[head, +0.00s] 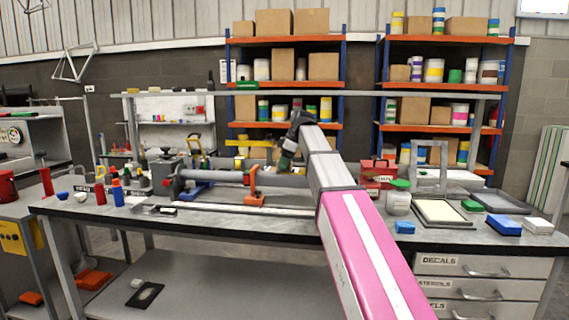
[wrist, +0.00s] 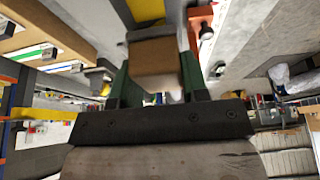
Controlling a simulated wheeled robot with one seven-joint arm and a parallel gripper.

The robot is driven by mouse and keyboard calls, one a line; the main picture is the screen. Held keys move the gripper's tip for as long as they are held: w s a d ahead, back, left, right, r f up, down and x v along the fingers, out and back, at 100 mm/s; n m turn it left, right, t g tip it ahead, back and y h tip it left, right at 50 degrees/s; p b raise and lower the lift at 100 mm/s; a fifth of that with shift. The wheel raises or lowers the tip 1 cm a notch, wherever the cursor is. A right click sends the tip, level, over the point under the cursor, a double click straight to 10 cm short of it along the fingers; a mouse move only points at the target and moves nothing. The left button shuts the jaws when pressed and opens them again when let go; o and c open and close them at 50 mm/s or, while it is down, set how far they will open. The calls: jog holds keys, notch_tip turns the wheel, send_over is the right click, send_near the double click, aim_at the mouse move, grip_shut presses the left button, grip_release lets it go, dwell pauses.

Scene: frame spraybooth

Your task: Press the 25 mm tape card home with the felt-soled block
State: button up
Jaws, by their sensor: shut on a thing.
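My gripper (head: 287,160) is over the middle of the bench, close to the grey frame tube (head: 215,176). In the wrist view its two green fingers (wrist: 155,68) are shut on a brown block (wrist: 155,54), which I take to be the felt-soled block. Its underside and any felt are not clearly seen. Beyond the block is a grey surface with a yellow patch (wrist: 146,10); I cannot tell whether this is the tape card. Whether the block touches it cannot be told. No 25 mm tape card can be picked out surely in the head view.
An orange clamp (head: 255,186) stands at the tube. The bench (head: 200,222) carries bottles at the left and a white jar (head: 398,203), a framed tray (head: 441,213) and blue blocks (head: 504,225) at the right. A raised shelf (head: 330,90) runs behind. The front strip is mostly clear.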

aim_at(299, 174)
jog(key=shift+f, duration=0.6)
dwell(0.5)
jog(key=shift+s+d+r, duration=0.1)
jog(key=shift+s+d, duration=0.1)
jog(key=shift+d, duration=0.7)
jog(key=shift+s+d, duration=0.15)
jog(key=shift+d, duration=0.75)
jog(key=shift+d, duration=0.1)
jog(key=shift+s+d, duration=0.15)
jog(key=shift+d, duration=0.6)
jog(key=shift+s+d, duration=0.15)
jog(key=shift+d, duration=0.6)
jog(key=shift+a, duration=0.1)
